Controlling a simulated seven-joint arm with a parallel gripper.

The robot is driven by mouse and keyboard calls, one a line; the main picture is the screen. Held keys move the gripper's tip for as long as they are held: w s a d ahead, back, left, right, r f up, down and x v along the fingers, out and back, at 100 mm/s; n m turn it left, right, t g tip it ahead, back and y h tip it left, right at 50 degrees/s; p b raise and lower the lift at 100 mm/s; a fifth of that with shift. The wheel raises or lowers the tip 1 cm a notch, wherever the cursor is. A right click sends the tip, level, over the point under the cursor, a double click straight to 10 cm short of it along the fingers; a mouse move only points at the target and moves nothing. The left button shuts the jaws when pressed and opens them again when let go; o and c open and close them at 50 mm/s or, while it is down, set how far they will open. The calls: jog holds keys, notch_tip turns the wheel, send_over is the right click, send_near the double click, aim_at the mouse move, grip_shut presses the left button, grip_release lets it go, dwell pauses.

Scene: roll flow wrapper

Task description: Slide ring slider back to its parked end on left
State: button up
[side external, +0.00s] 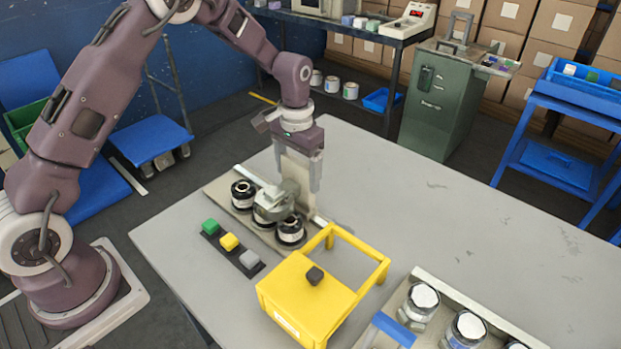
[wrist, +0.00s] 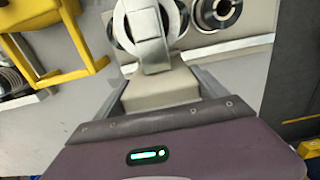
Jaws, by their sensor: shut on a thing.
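The ring slider (side external: 268,208), a pale grey ring with an upright tab, sits on the plate (side external: 214,190) between two black-and-silver spools. My gripper (side external: 293,188) points down behind the ring and is shut on the slider's tab. In the wrist view the slider (wrist: 152,48) shows its ring and tab just beyond my jaws. One spool (side external: 243,194) is left of the ring and another (side external: 290,231) is right of it. A spool also shows in the wrist view (wrist: 217,12). My gripper hides part of the rail behind the ring.
A yellow box with a frame (side external: 305,293) and a dark knob stands right of the plate. A dark strip with green, yellow and grey buttons (side external: 230,243) lies in front. A tray with several silver-lidded jars (side external: 428,278) is at the lower right. The table's far right is clear.

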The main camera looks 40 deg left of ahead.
jog(key=a, duration=2)
jog(key=shift+a, duration=0.45)
jog(key=o, duration=2)
jog(key=shift+a, duration=0.1)
jog(key=shift+r, duration=0.15)
notch_tip(320, 180, up, 7)
